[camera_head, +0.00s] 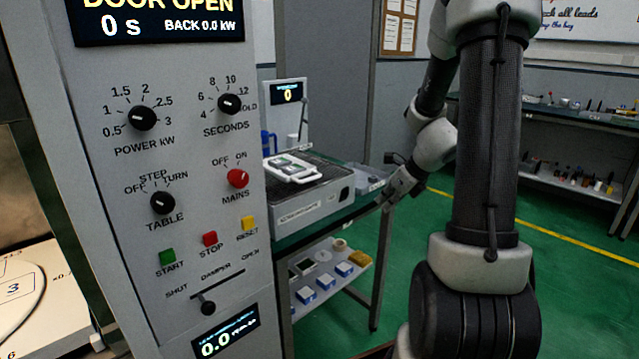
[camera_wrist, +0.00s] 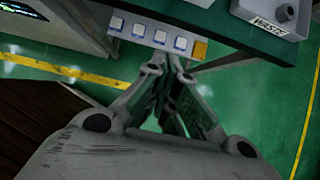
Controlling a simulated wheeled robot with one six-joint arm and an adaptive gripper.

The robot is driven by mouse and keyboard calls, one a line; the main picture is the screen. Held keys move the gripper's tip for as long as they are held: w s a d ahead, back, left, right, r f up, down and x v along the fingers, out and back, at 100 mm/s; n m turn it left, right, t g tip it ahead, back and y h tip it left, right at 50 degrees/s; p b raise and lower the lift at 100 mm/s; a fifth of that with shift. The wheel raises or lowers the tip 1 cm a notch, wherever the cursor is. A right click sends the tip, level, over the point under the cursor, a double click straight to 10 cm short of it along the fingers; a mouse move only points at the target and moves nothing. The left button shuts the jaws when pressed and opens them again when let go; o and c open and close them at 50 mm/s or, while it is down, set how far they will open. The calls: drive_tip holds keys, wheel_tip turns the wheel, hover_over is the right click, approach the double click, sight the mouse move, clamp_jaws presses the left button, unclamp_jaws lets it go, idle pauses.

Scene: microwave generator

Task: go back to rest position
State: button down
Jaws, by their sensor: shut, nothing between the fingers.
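My gripper (camera_wrist: 172,128) is shut and empty in the wrist view, pointing down over the green floor. In the head view my gripper (camera_head: 388,204) shows small at the end of my arm, in the air beside the right edge of the bench. My arm rises on the right side of the head view and bends down towards the bench. Nothing is held between the fingers.
The microwave generator panel (camera_head: 190,135) fills the left, its display reading DOOR OPEN. A bench (camera_head: 345,214) behind it bears a grey device (camera_head: 318,204); its lower shelf (camera_head: 325,290) holds several small boxes. A WASTE bin (camera_wrist: 270,24) is near. Green floor (camera_head: 560,270) is open at right.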

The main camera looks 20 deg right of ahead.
drive_tip(key=s+a+r+n+g+y, duration=0.1)
drive_tip(key=s+a+n+g, duration=0.1)
drive_tip(key=s+n, duration=0.45)
drive_tip(key=s+a+r+n+g, duration=0.2)
drive_tip(key=s+a+n, duration=0.15)
drive_tip(key=n, duration=0.65)
drive_tip(key=s+a+r+n+t+h, duration=0.1)
drive_tip(key=s+a+r+n, duration=0.1)
drive_tip(key=s+r+n, duration=0.4)
drive_tip(key=s+a+r+n+t+h, duration=0.1)
drive_tip(key=s+a+r+n+h, duration=0.1)
drive_tip(key=s+r+n, duration=0.5)
drive_tip(key=shift+a+r+n, duration=0.45)
drive_tip(key=shift+a+n, duration=0.4)
drive_tip(key=shift+n, duration=0.4)
